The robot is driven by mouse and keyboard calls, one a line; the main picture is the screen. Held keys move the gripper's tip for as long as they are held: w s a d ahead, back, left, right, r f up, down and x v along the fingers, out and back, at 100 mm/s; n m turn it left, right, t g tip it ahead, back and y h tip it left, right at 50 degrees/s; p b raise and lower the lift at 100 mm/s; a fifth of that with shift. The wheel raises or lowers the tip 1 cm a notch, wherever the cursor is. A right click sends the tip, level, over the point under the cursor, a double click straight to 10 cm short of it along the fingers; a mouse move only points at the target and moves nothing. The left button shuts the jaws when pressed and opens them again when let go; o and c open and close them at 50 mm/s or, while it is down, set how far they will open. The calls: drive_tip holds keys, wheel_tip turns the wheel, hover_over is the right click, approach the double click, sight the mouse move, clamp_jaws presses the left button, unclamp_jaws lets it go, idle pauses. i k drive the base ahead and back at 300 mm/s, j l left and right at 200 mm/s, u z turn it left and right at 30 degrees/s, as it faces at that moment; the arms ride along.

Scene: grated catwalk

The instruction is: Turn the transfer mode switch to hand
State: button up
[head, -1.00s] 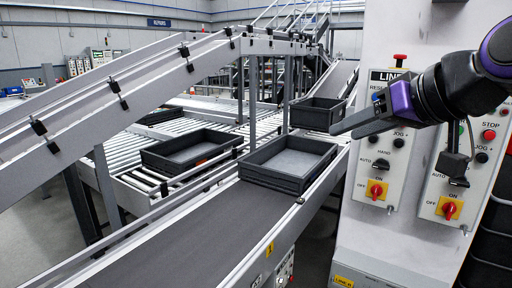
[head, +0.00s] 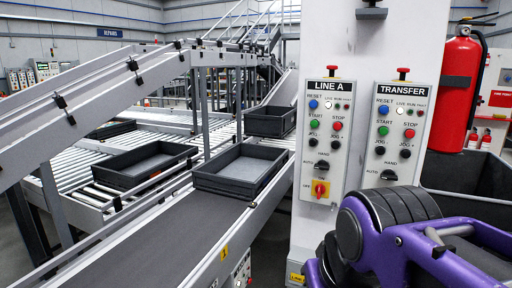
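The transfer panel (head: 400,132) is a pale upright plate on the grey-white column, under a black TRANSFER label. Its mode switch (head: 388,175) is a small black knob low on the panel, with AUTO marked to its left and HAND above. The knob is too small to tell for sure which mark it points to. Reset, start, stop and jog buttons sit above it. My purple and black arm covers the panel's bottom, just below the knob. My gripper is not in view.
A red fire extinguisher (head: 458,90) hangs at right. Conveyors with dark trays (head: 240,170) fill the left.

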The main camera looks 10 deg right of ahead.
sight(388, 174)
drive_tip(key=z, duration=0.45)
drive_tip(key=i+l+z, duration=0.1)
drive_tip(key=z, duration=0.4)
drive_tip(key=i+z, duration=0.1)
drive_tip(key=z, duration=0.35)
drive_tip(key=i+z, duration=0.1)
drive_tip(key=z, duration=0.4)
drive_tip(key=i+j+u, duration=0.1)
drive_tip(key=j, duration=0.2)
drive_tip(key=i+j+u, duration=0.3)
drive_tip(key=k+l+z, duration=0.4)
drive_tip(key=l+z, duration=0.2)
drive_tip(key=j, duration=0.05)
